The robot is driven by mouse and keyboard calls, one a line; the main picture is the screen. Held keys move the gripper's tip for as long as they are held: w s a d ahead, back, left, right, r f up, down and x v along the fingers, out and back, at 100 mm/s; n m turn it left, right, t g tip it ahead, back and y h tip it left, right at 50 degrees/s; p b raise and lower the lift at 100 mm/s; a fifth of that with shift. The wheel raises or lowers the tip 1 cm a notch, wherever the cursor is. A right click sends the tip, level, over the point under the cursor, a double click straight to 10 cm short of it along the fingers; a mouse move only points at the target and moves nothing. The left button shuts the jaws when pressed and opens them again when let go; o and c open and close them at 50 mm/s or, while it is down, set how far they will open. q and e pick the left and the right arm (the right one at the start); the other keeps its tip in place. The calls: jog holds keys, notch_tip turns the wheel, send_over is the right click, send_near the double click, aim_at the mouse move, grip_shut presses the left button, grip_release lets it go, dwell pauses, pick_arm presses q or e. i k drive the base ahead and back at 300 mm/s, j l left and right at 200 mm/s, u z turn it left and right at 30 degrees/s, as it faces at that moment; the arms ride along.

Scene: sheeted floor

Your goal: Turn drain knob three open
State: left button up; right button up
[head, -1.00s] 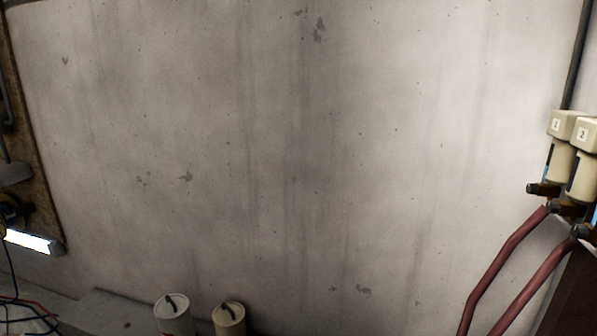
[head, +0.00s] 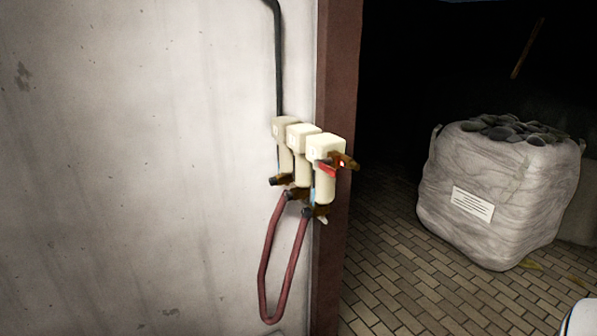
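Three cream valve or filter units stand in a row on the wall beside the door frame: a left unit (head: 284,148), a middle unit (head: 302,155) and a right unit (head: 325,172). The right unit is nearest to me. It has a brown-orange fitting (head: 343,161) near its top with a red piece (head: 327,169) beside it, and a dark fitting (head: 319,211) at its bottom. I cannot tell which piece is the drain knob or how it is turned. The numbers are too blurred to read.
A dark red hose (head: 265,267) loops below the units. A black pipe (head: 278,60) runs up the wall. A brown door frame (head: 335,240) edges a dark opening with a brick floor (head: 400,275). A large wrapped bag of stones (head: 495,195) stands beyond. A white object (head: 580,319) shows at bottom right.

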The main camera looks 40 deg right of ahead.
aim_at(307, 213)
jog(key=z, duration=0.85)
